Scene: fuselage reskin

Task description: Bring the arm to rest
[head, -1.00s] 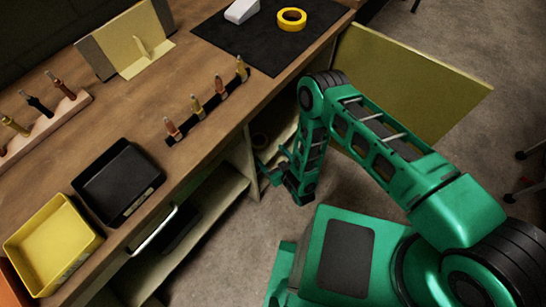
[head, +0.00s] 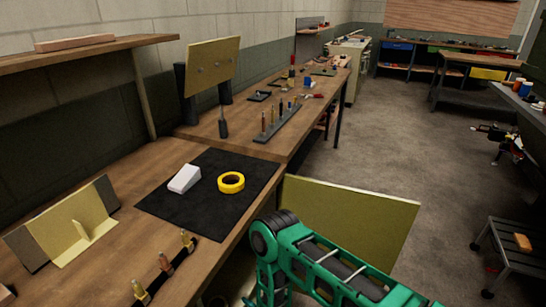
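My green arm (head: 325,270) shows at the bottom of the head view, in front of the workbench. Its black-ringed joint (head: 265,240) is beside the bench's front edge, close to the open cabinet door. From there the arm bends down out of the picture. My gripper is below the frame's bottom edge, so its fingers cannot be seen.
The yellowish cabinet door (head: 350,220) stands open right behind my arm. On the bench are a black mat (head: 200,217) with a yellow tape roll (head: 231,182) and a white wedge (head: 184,179).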

